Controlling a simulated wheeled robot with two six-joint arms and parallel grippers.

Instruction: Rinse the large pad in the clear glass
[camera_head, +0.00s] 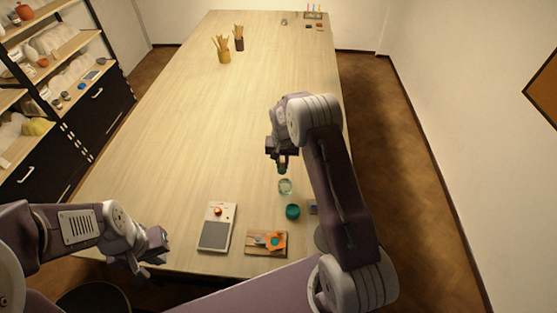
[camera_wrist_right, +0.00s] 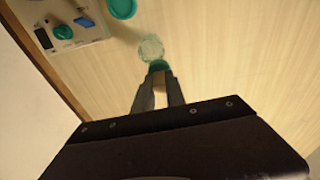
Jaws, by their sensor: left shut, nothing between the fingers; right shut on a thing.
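The clear glass (camera_head: 285,187) stands on the table below and slightly nearer than my right gripper (camera_head: 283,168). It also shows in the right wrist view (camera_wrist_right: 151,47), just beyond the fingertips. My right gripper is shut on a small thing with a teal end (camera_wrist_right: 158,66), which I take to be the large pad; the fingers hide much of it. In the wrist view the teal end overlaps the glass's near edge; whether they touch I cannot tell. My left gripper (camera_head: 153,256) is shut and empty near the table's front left edge.
A teal round container (camera_head: 292,211) stands just nearer than the glass. A white panel with an orange knob (camera_head: 216,232) and a wooden board with an orange item (camera_head: 257,243) lie near the front edge. Pots of sticks (camera_head: 224,55) stand far back. The table's middle is clear.

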